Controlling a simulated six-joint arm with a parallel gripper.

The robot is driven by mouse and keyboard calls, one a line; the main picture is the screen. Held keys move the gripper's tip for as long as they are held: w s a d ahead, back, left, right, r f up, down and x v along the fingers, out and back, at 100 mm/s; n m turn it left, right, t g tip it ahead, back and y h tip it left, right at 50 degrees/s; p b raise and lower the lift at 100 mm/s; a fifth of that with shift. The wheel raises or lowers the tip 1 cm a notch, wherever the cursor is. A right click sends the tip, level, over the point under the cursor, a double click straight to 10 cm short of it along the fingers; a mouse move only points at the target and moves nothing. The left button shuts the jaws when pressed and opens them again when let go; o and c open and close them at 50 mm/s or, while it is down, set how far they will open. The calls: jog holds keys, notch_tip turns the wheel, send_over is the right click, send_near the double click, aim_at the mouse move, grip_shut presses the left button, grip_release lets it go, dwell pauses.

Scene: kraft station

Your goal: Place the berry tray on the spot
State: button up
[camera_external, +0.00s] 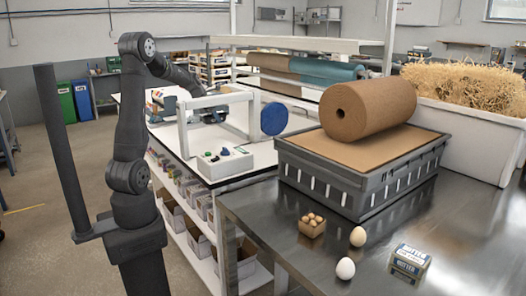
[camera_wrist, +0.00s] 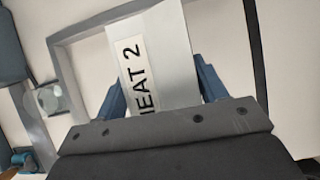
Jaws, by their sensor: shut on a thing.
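My gripper (camera_wrist: 160,95) has its blue fingers on either side of a silver-grey plate and is shut on it. The labelled plate (camera_wrist: 170,55) carries a white label with black letters ending "EAT 2"; the first letter is partly hidden. In the external view my arm reaches away to the white frame on the bench, and my fingertips are hard to make out there. A small brown carton (camera_external: 312,225) with several round brown items stands on the steel table; I cannot tell whether it is the berry tray. No marked spot can be picked out.
A white frame (camera_external: 183,130) with a blue disc (camera_external: 273,118) and a control box (camera_external: 224,162) stand on the white bench. A grey crate (camera_external: 340,182) bears a brown paper roll (camera_external: 368,107).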

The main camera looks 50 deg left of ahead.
aim_at(204, 116)
notch_tip(204, 116, down, 8)
jog(key=shift+f, duration=0.1)
dwell(0.4)
jog(key=o, duration=1.1)
jog(key=shift+f, duration=0.15)
jog(key=shift+c, duration=0.2)
jog(key=shift+s+r, duration=0.1)
jog(key=shift+r, duration=0.25)
jog(key=v, duration=1.1)
jog(key=shift+s+r, duration=0.15)
jog(key=shift+r, duration=0.2)
jog(key=shift+f, duration=0.1)
